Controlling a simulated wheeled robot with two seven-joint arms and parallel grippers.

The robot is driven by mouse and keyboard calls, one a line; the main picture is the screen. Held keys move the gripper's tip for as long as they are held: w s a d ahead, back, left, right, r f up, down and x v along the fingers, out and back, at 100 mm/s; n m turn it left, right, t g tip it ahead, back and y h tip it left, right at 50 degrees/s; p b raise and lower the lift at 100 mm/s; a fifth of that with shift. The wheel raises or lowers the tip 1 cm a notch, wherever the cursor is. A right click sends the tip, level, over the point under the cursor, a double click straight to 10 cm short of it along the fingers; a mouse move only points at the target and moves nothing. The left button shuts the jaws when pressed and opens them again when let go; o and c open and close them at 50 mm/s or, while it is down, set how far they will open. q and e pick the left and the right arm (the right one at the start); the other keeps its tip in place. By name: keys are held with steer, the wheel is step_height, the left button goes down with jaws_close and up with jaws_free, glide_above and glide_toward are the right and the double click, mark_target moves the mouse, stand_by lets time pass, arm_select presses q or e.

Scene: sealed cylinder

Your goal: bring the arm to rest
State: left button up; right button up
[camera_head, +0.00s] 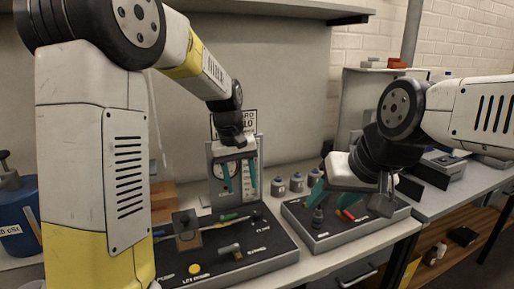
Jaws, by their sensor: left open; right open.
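My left arm comes in from the left and reaches over the bench. My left gripper (239,177) has two teal fingers held apart, open, in front of a grey upright stand (216,200) with a sign on top. Nothing shows between the fingers. My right arm comes in from the right. My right gripper (320,193) is open and hangs over the right black tray (376,222); its body hides part of that tray. Whether its fingertips touch anything there cannot be told. Several small grey cylinders (278,187) stand on the bench between the two grippers.
A left black tray (265,248) holds a grey block (187,232), a small grey fitting (231,250) and a yellow disc (194,269). A red piece (347,214) lies on the right tray. A blue container (18,225) stands at far left. A shelf (270,8) overhangs the back.

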arm_select(q)
steer(key=s+a+r+m+t, duration=0.1)
steer(key=s+a, duration=0.4)
steer(key=s, duration=0.5)
steer(key=s+a+r+m+t, duration=0.1)
steer(key=s+a+r+t, duration=0.3)
steer(key=s, duration=0.5)
step_height(320, 180, up, 2)
steer(key=shift+s+a+r+h, duration=0.25)
steer(key=shift+s+a+h, duration=0.05)
steer(key=shift+s+a, duration=0.05)
steer(key=shift+w, duration=0.1)
